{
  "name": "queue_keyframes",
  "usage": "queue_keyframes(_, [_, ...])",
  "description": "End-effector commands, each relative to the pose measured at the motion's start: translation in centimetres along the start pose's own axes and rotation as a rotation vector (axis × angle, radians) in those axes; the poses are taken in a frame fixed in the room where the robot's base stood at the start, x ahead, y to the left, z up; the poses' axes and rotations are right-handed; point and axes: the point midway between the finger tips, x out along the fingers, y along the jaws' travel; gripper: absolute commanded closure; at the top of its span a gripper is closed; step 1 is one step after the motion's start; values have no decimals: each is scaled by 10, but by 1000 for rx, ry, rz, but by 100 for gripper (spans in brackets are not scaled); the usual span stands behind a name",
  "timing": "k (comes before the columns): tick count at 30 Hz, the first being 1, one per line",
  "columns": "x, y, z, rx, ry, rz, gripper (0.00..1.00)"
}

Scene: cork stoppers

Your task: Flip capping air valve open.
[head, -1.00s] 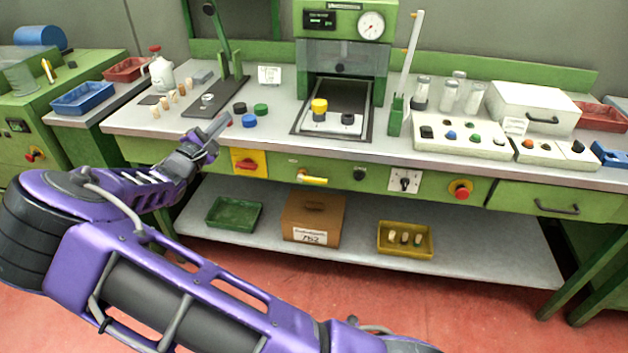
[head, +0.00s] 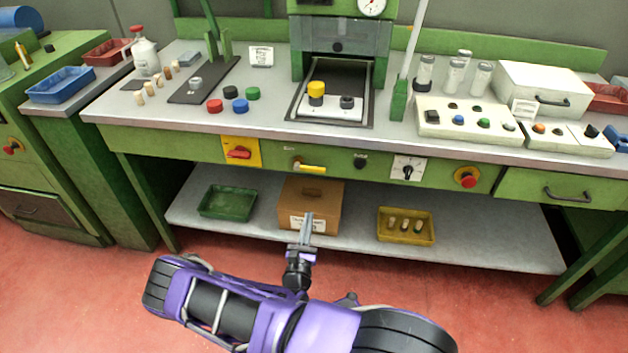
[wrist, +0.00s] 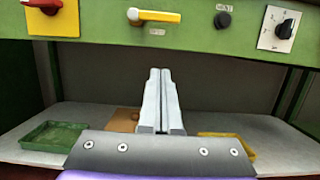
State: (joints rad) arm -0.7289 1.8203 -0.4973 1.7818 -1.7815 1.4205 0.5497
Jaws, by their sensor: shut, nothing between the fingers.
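The air valve is a yellow lever (head: 312,168) on the green front panel of the bench, and it points to the right, roughly level. It also shows in the wrist view as a yellow lever (wrist: 160,16) with a pale pivot at its left end. A small label sits under it, too small to read. My gripper (head: 308,216) is in front of the bench, below the lever and in front of the brown box. In the wrist view my gripper (wrist: 158,72) has its two fingers together, empty, below the lever and apart from it.
On the same panel are a red rotary switch (head: 239,152) on a yellow plate, a black knob (head: 360,161), a white dial (head: 407,169) and a red button (head: 467,177). The lower shelf holds a green tray (head: 228,215), a brown box (head: 323,188) and a yellow tray (head: 434,238).

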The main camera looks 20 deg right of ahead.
Motion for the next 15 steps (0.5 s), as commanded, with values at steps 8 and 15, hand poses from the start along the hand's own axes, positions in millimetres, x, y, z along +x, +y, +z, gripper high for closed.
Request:
queue_keyframes(8, [0, 0, 0, -1, 1, 0, 100])
queue_keyframes(15, [16, 0, -1, 2, -1, -3, 100])
